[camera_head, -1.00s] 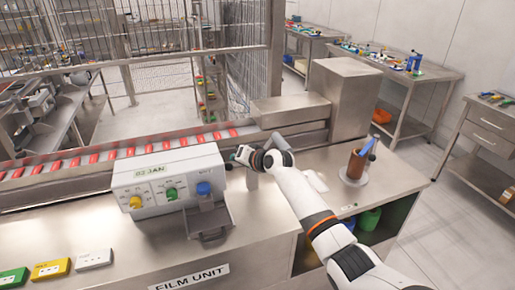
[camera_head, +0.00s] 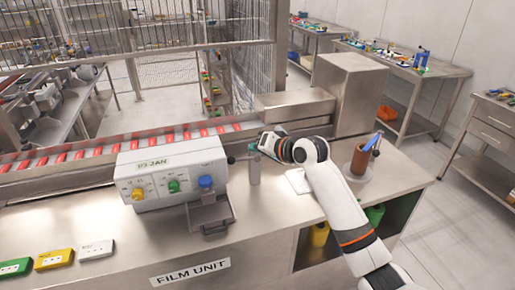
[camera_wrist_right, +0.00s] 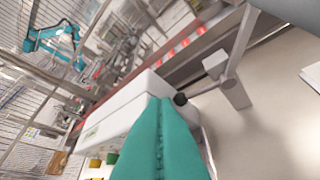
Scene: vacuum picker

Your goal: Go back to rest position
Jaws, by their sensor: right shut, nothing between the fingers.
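My right gripper (camera_head: 262,144) is in the middle of the head view, above the steel worktop and right of the white control box (camera_head: 172,177). In the right wrist view its teal fingers (camera_wrist_right: 158,105) are pressed together, with nothing between them. A grey post (camera_head: 254,170) stands on the worktop just below the gripper. In the wrist view the post (camera_wrist_right: 235,92) shows a bar ending in a black knob (camera_wrist_right: 180,99). My left gripper is in neither view.
The control box has yellow, green and blue knobs and an open tray (camera_head: 211,214). A conveyor (camera_head: 90,155) with red packs runs behind. A brown cup (camera_head: 360,159) with a blue item stands right of my arm. Worktop in front is mostly clear.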

